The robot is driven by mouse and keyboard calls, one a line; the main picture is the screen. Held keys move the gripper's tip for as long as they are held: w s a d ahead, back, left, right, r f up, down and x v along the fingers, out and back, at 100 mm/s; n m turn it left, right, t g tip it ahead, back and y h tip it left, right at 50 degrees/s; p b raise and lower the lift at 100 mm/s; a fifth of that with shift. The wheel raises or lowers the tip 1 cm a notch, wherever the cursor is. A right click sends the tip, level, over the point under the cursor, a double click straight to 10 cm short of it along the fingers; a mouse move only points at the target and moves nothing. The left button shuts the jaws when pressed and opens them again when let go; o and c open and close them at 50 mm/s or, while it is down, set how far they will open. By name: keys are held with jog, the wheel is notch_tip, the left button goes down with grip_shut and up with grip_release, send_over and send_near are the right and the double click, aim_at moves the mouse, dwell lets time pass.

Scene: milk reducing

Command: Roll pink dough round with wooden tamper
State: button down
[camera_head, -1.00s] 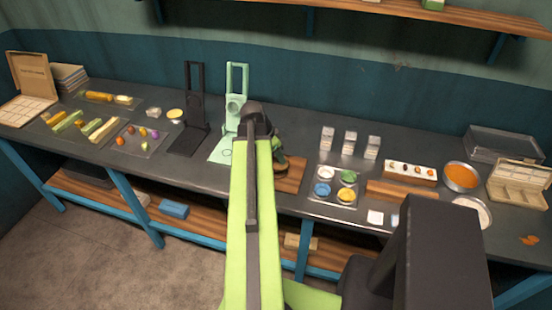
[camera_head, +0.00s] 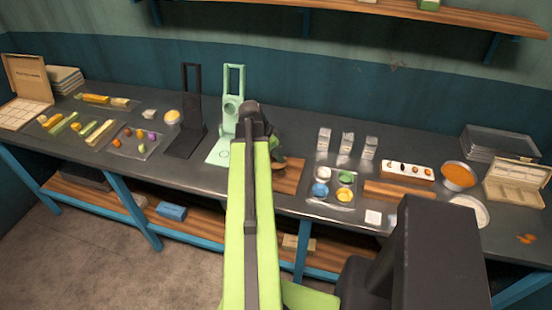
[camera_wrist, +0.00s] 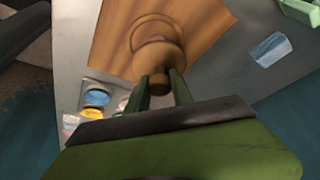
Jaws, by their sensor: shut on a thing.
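My gripper (camera_wrist: 160,90) is shut on the wooden tamper (camera_wrist: 158,55), gripping its narrow knob end between two green fingers. The tamper's wider round part points away from my gripper, over the wooden board (camera_wrist: 205,35). I cannot tell whether it touches the board. In the head view, my arm covers most of my gripper, and the board (camera_head: 290,182) shows just right of the arm.
A tray of coloured paint-like cups (camera_head: 335,184) stands right of the board, also in the wrist view (camera_wrist: 97,98). A mint-green press stand (camera_head: 230,115) and a black stand (camera_head: 190,120) are close left. Small cartons (camera_head: 347,143) stand behind the cup tray.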

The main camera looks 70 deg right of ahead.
jog(key=shift+w, duration=0.15)
jog(key=shift+w+a, duration=0.15)
jog(key=shift+a, duration=0.55)
jog(key=shift+r, duration=0.1)
jog(key=shift+s, duration=0.35)
jog(key=shift+s+d, duration=0.1)
jog(key=shift+s, duration=0.15)
jog(key=shift+d, duration=0.1)
